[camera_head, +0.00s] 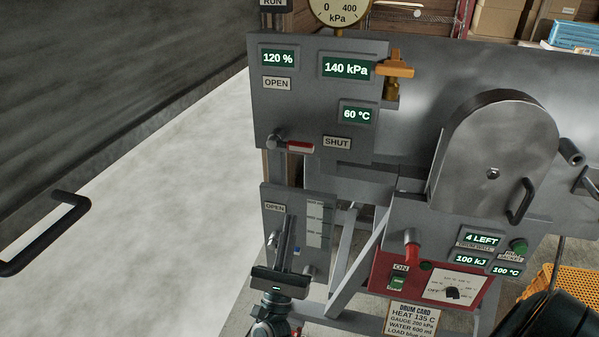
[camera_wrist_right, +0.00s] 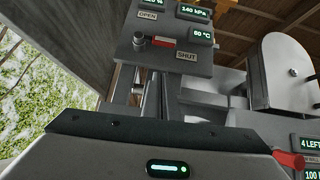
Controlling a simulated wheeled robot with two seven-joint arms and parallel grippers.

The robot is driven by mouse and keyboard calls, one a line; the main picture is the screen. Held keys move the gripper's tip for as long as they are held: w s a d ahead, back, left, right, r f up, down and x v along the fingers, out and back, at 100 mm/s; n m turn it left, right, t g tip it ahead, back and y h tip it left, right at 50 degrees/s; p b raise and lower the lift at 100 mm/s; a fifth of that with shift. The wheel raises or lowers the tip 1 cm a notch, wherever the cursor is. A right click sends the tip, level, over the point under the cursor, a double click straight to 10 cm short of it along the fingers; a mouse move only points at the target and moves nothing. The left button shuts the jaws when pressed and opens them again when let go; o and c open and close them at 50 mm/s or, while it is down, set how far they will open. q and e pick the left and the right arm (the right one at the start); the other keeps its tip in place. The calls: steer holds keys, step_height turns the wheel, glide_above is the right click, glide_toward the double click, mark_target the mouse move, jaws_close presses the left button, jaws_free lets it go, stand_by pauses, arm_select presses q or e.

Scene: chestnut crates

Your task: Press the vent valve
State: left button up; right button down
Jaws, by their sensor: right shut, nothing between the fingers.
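A brass valve with an orange handle (camera_head: 395,69) sits at the right edge of the upper grey panel (camera_head: 300,115), beside the 140 kPa readout. A red-handled lever (camera_head: 291,146) sticks out lower on that panel, between the OPEN and SHUT labels; it also shows in the wrist view (camera_wrist_right: 160,41). No readable label says which is the vent valve. My right gripper (camera_head: 289,219) is shut and empty, fingers pointing up, in front of the lower OPEN panel, below the red lever and apart from both fittings. My left gripper is not in view.
A round-topped metal drum cover (camera_head: 497,150) with a black handle stands at right. Below it are a red switch box (camera_head: 428,281), a red-capped knob (camera_head: 411,250) and a green button (camera_head: 518,247).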

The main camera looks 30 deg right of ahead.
mark_target(290, 145)
steer(key=shift+s+d+r+m+g+h, duration=0.2)
steer(key=shift+m+g+h, duration=0.1)
steer(key=shift+m, duration=0.3)
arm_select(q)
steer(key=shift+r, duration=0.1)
arm_select(e)
steer(key=shift+w+r, duration=0.1)
